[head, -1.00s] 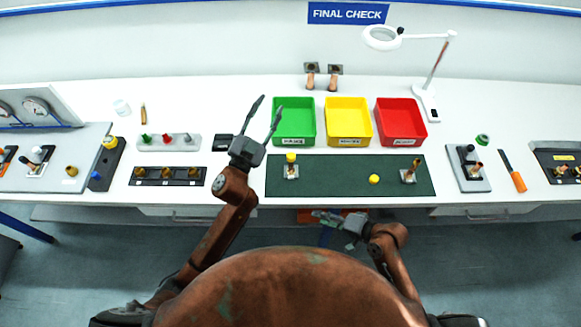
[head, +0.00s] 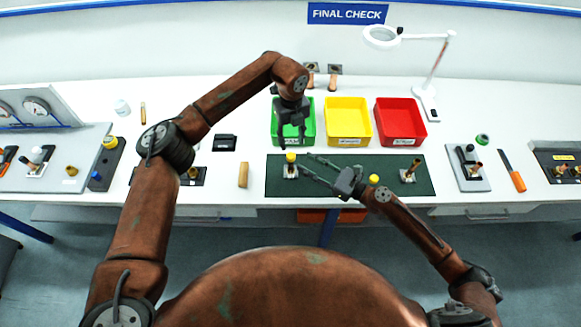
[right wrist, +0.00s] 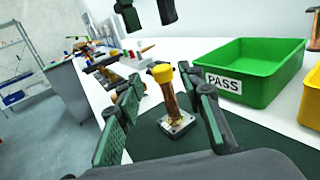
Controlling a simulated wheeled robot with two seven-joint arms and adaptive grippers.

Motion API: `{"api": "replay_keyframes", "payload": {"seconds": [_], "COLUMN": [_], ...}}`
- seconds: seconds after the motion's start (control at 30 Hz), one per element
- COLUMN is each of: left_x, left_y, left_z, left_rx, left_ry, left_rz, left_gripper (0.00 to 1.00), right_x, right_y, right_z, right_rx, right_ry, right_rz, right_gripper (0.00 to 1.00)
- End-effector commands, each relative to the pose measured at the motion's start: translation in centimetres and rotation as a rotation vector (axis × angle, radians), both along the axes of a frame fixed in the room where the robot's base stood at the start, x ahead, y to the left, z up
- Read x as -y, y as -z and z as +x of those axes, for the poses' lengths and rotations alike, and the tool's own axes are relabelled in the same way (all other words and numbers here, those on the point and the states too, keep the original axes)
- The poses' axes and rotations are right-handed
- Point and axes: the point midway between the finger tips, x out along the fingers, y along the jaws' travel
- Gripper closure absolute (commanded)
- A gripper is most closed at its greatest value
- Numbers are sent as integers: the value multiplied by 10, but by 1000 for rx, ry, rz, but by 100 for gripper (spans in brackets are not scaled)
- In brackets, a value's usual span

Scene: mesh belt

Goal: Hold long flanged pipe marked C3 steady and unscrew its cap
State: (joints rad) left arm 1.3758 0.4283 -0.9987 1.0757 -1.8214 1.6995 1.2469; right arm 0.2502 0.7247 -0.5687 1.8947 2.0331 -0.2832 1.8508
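The flanged pipe (right wrist: 171,98) stands upright on its square metal flange on the dark green mat; its C3 mark is not readable. Its yellow cap (right wrist: 161,72) sits on top, and the cap also shows in the head view (head: 290,157). My left gripper (head: 292,143) points down, open and empty, just above and behind the cap; its fingers show at the top of the right wrist view (right wrist: 147,24). My right gripper (head: 305,162) is open, low over the mat, right of the pipe. Its fingers point at the pipe without visibly touching it.
Green (head: 275,128), yellow (head: 348,122) and red (head: 401,122) bins stand behind the mat (head: 330,187). A loose yellow cap (head: 374,179) and another flanged pipe (head: 410,172) are on the mat's right part. A brass-coloured piece (head: 243,174) lies left of the mat.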

Motion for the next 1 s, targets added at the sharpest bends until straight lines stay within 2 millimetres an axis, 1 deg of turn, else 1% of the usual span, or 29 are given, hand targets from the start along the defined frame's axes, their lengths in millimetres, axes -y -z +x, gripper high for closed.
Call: {"api": "replay_keyframes", "payload": {"seconds": [0.03, 0.17, 0.53, 0.57, 0.63, 0.8, 1.0], "left_x": [-3, -4, -3, -3, -3, -3, -2], "left_y": [-1, -1, -1, -1, -1, -1, -1], "left_z": [1, 1, 0, 0, 0, 0, 0], "left_rx": [0, 0, -1, -1, -1, -1, -1], "left_ry": [-6, -7, -4, -4, -4, -4, -3], "left_rz": [12, 14, 10, 10, 9, 9, 9], "left_gripper": [63, 63, 63, 63, 63, 63, 63], "right_x": [0, 0, -1, -9, -21, -44, -59], "right_y": [3, 17, 83, 78, 78, 79, 79], "right_z": [1, 1, 1, 6, 13, 29, 39], "right_rx": [-7, -13, -10, -3, -3, -5, -5], "right_ry": [3, 5, 4, -1, -3, -1, 1], "right_rz": [5, 9, 9, 8, 6, 5, 5], "right_gripper": [65, 65, 65, 65, 65, 65, 65]}}
